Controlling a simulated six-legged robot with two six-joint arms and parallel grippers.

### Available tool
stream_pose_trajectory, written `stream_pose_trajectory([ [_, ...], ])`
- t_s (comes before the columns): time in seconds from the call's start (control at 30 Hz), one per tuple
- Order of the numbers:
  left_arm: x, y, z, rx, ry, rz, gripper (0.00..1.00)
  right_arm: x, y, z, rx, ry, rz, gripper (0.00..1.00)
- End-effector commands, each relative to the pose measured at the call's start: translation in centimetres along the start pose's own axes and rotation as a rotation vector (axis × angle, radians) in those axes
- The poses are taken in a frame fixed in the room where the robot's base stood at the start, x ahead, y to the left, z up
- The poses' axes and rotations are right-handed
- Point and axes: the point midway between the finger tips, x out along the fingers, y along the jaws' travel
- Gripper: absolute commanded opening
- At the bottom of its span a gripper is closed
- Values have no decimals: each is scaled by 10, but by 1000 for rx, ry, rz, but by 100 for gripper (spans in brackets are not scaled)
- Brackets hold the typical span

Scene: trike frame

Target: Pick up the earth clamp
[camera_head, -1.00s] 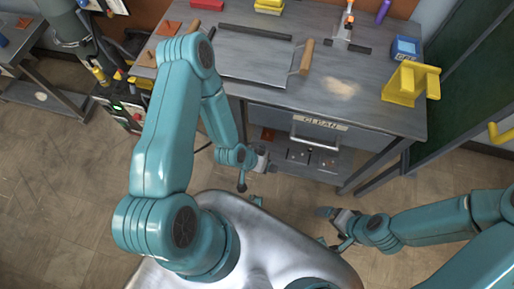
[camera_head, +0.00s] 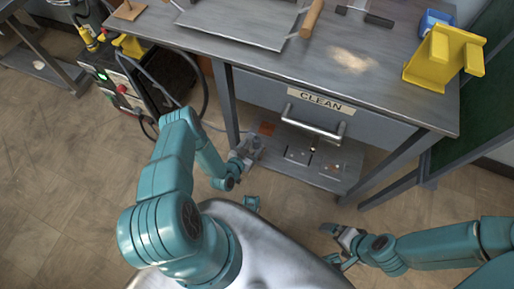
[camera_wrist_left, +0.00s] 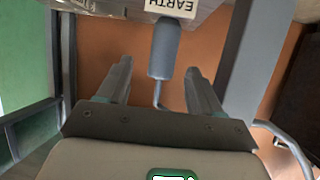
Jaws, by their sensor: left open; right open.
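In the left wrist view, a grey rounded handle with a thin bent rod or cable at its end, which looks like the earth clamp (camera_wrist_left: 164,48), sits just beyond and between my fingertips. A white label reading EARTH (camera_wrist_left: 173,7) is right by it. My left gripper (camera_wrist_left: 158,68) is open around the handle's near end, with a gap on both sides. In the head view, my left gripper (camera_head: 252,146) is beside the bench's front left leg, and the clamp cannot be made out there. My right gripper (camera_head: 332,230) is open and empty over the floor at right.
The steel bench (camera_head: 385,85) has a drawer marked CLEAN (camera_head: 320,102) and a lower shelf (camera_head: 325,165). A yellow bracket (camera_head: 443,55) stands on top. A welding machine (camera_head: 118,90) with a dark cable loop is at left. Floor is clear in front.

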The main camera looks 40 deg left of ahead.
Motion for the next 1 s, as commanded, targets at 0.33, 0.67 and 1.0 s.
stream_pose_trajectory([
  [0.33,41,-2,-1,1,3,0,65,18,7,0,0,0,0,100],
  [0.67,64,-1,-4,-4,-2,-3,65,24,9,-1,0,0,0,100],
  [1.0,64,-1,-5,-3,0,-3,10,24,8,-1,0,0,0,100],
])
